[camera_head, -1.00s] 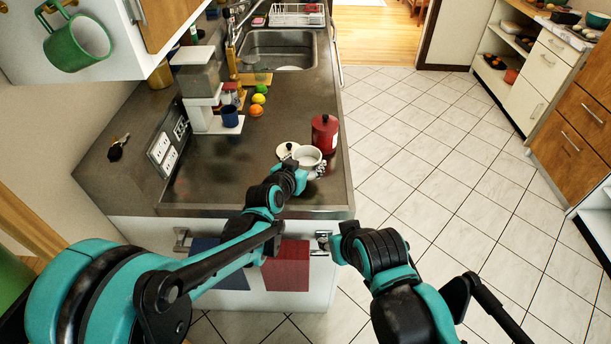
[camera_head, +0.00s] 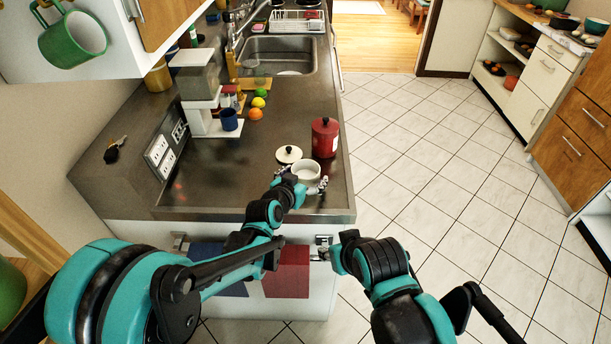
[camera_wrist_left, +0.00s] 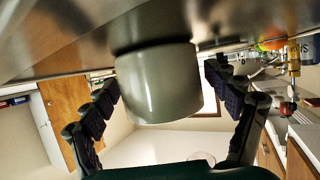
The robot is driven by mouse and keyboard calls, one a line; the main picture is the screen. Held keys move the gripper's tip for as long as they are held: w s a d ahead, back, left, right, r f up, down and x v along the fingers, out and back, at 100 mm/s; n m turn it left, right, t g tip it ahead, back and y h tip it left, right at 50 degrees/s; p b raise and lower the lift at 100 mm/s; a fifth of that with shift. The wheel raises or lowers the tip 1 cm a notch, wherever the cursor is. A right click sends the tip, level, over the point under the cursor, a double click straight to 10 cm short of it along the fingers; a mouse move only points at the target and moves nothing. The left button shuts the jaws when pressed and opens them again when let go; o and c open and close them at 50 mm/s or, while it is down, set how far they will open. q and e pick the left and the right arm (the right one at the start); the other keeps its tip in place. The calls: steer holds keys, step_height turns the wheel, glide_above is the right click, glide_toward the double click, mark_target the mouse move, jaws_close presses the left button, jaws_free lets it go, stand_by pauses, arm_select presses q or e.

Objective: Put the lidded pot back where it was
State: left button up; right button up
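The small white pot (camera_head: 305,173) stands without its lid on the dark counter near its front right corner. Its white lid with a dark knob (camera_head: 289,154) lies on the counter just behind and left of it. My left gripper (camera_head: 304,185) is at the pot's near side with a finger on either side. In the left wrist view, the pot (camera_wrist_left: 158,88) is between the spread fingers (camera_wrist_left: 160,78), with a narrow gap at the right fingertip; contact at the left one is unclear.
A red canister (camera_head: 325,139) stands close behind the pot. A coffee machine (camera_head: 199,90), a blue mug (camera_head: 229,119) and fruit (camera_head: 255,114) are farther back. The counter (camera_head: 225,180) is clear left of the pot. Its front and right edges are close.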

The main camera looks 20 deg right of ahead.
arm_select(q)
steer(key=shift+r, duration=0.2)
steer(key=p+v, duration=0.3)
steer(key=v, duration=0.9)
steer(key=shift+w+r+p, duration=0.1)
steer(key=shift+p, duration=0.3)
steer(key=s+a+n+g+y, duration=0.1)
steer(key=s+a+n+y, duration=0.1)
steer(key=s+a, duration=0.3)
steer(key=s+a+n+g+y, duration=0.1)
steer(key=s+a+n+y, duration=0.2)
steer(key=a, duration=1.1)
steer(key=s+a+n+g+y, duration=0.1)
steer(key=s+a+n+y, duration=0.1)
steer(key=s+a, duration=0.7)
steer(key=shift+a+r+n+g+y, duration=0.2)
steer(key=shift+a+n+g+y, duration=0.15)
steer(key=shift+y, duration=0.35)
